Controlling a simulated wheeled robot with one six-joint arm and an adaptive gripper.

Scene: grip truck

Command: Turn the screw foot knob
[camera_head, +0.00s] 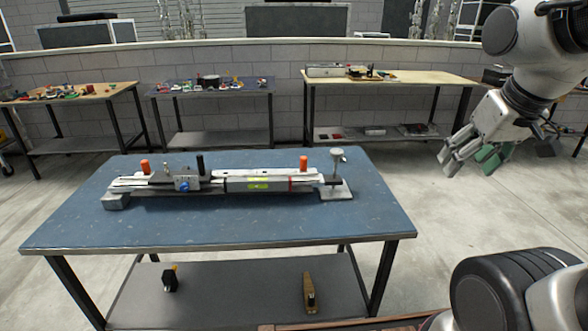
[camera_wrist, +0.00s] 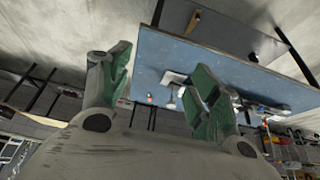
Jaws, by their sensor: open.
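A long metal fixture (camera_head: 258,184) lies across the blue-topped table (camera_head: 230,225). At its right end an upright metal screw foot with a round grey knob (camera_head: 337,152) stands on a flat plate (camera_head: 338,190). My gripper (camera_head: 466,158) is open and empty, in the air to the right of the table and apart from the knob. In the wrist view, which looks upside down, my gripper (camera_wrist: 160,85) has its green-padded fingers spread wide. The plate (camera_wrist: 173,78) and the screw foot (camera_wrist: 171,104) show small between them, at a distance.
The fixture also carries orange posts (camera_head: 303,163), a black post (camera_head: 200,163) and a blue knob (camera_head: 184,185). Cluttered workbenches (camera_head: 390,77) stand along the back wall. Open floor lies right of the table.

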